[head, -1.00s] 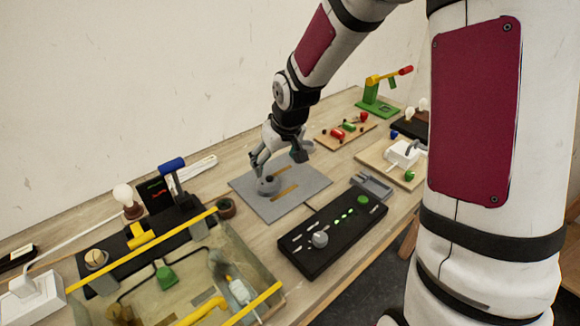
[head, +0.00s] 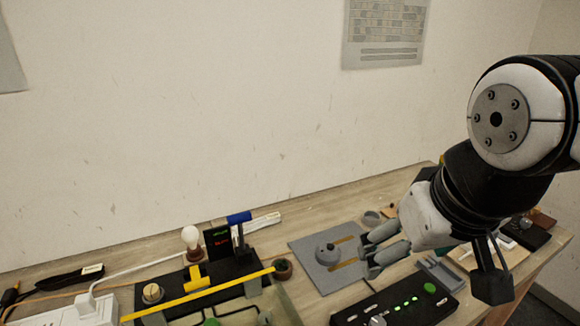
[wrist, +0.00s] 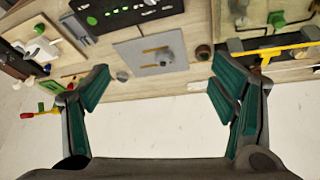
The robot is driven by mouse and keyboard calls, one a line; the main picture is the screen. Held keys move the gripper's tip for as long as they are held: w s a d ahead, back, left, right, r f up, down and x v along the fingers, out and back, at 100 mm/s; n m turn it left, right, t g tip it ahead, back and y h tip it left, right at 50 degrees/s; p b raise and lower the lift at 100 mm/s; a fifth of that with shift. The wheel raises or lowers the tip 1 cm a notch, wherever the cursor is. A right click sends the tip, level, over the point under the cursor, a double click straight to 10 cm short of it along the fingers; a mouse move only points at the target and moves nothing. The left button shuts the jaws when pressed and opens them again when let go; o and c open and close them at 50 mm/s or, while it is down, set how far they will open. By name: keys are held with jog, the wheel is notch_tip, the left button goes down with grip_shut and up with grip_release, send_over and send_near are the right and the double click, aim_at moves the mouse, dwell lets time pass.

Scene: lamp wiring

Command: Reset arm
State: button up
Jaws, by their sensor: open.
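My gripper (head: 432,268) is raised at the right of the head view, over the front right part of the bench. In the wrist view my gripper (wrist: 160,95) has its two green-padded fingers spread wide with nothing between them. The grey plate (head: 308,258) lies flat on the bench, with a round grey knob part (head: 327,253) and tan slots on it. The plate also shows between the fingers in the wrist view (wrist: 125,52), apart from them.
A black panel with green lights (head: 400,308) lies at the front. A lamp board with a white bulb (head: 191,238) and a yellow bar (head: 200,298) is at the left. A white power strip (head: 75,314) is at the far left.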

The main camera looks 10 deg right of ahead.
jog(key=s, duration=0.3)
jog(key=shift+a+r+y, duration=0.1)
jog(key=shift+a+y, duration=0.05)
jog(key=shift+y, duration=0.15)
jog(key=shift+c, duration=0.6)
dwell(0.8)
